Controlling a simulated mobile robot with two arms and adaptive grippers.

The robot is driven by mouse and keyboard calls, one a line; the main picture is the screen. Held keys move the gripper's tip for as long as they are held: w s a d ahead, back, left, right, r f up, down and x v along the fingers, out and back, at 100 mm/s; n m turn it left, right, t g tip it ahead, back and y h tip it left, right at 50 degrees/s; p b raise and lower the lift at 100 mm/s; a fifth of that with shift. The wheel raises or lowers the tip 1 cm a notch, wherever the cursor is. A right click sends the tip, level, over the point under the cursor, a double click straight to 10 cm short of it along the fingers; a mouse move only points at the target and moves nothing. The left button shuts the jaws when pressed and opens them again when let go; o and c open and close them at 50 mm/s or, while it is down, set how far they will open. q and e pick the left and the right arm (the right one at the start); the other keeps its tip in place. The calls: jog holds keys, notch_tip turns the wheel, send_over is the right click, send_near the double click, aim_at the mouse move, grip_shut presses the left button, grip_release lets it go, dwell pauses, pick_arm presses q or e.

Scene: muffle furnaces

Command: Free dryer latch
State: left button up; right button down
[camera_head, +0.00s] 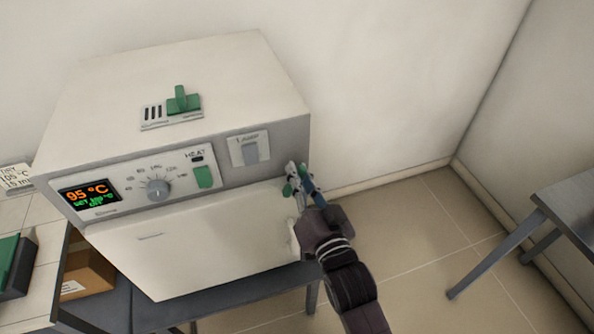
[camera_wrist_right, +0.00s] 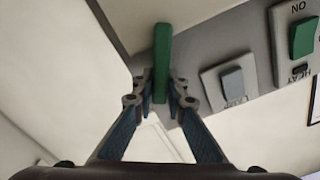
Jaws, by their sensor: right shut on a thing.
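The dryer (camera_head: 190,255) is a white and grey box on a dark stand, with its front door down flat against the lower front. The green latch (camera_wrist_right: 162,50) is a bar at the dryer's edge, beside the lamp switch (camera_head: 250,150). It also shows as a small green patch in the head view (camera_head: 288,189). My right gripper (camera_head: 298,180) reaches the dryer's right front edge. In the wrist view its fingers (camera_wrist_right: 160,88) are shut on the green latch from both sides. The fingers hide part of the latch. My left gripper is not in view.
The panel has a display (camera_head: 90,194) reading 95 °C, a round dial (camera_head: 158,188) and a green heat switch (camera_head: 203,177). A green vent slider (camera_head: 182,100) is on top. A cardboard box (camera_head: 90,270) sits lower left. A grey table (camera_head: 575,205) stands right; floor between is clear.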

jog(key=shift+d+m, duration=0.1)
jog(key=shift+m, duration=0.4)
jog(key=shift+f, duration=0.1)
jog(key=c, duration=1.9)
grip_release()
jog(key=shift+c, duration=0.2)
jog(key=v, duration=1.2)
jog(key=shift+c, duration=0.4)
